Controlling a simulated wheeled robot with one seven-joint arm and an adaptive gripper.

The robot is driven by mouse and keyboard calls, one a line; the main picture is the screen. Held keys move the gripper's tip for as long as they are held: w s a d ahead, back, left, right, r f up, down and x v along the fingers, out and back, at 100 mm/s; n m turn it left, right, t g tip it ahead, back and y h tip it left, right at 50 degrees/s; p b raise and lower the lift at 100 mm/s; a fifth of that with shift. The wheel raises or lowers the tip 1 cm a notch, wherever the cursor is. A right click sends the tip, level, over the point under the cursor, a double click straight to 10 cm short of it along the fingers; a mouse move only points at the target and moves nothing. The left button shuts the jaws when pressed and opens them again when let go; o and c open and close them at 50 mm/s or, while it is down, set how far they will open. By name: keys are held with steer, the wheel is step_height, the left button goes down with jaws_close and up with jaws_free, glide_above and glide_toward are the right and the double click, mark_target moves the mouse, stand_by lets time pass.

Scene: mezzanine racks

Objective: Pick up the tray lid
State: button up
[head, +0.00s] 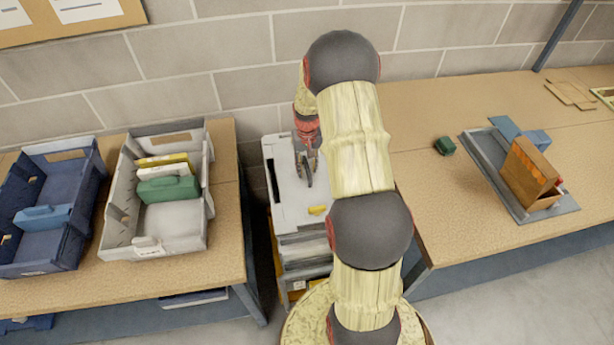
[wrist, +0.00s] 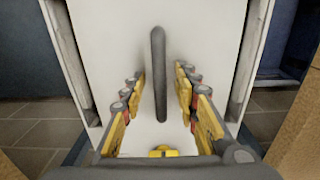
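What looks like the tray lid (head: 289,208) is a pale, flat panel on top of a stack in the gap between two tables. In the wrist view the lid (wrist: 112,35) fills the middle, with a dark bar handle (wrist: 158,50) running lengthwise. My gripper (head: 307,178) points down over the lid. In the wrist view the gripper (wrist: 159,82) is open, with one finger on each side of the handle and a gap on both sides. A small yellow piece (wrist: 163,152) is at the lid's near end. My arm hides part of the stack in the head view.
The left table (head: 225,235) holds a blue bin (head: 85,205) and a grey bin (head: 120,205) with boxes and cases. The right table (head: 440,215) holds a grey tray (head: 485,150) with a brown box (head: 525,175), and a green block (head: 444,146). A block wall stands behind.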

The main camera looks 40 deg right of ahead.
steer(key=shift+c, duration=1.4)
jaws_close()
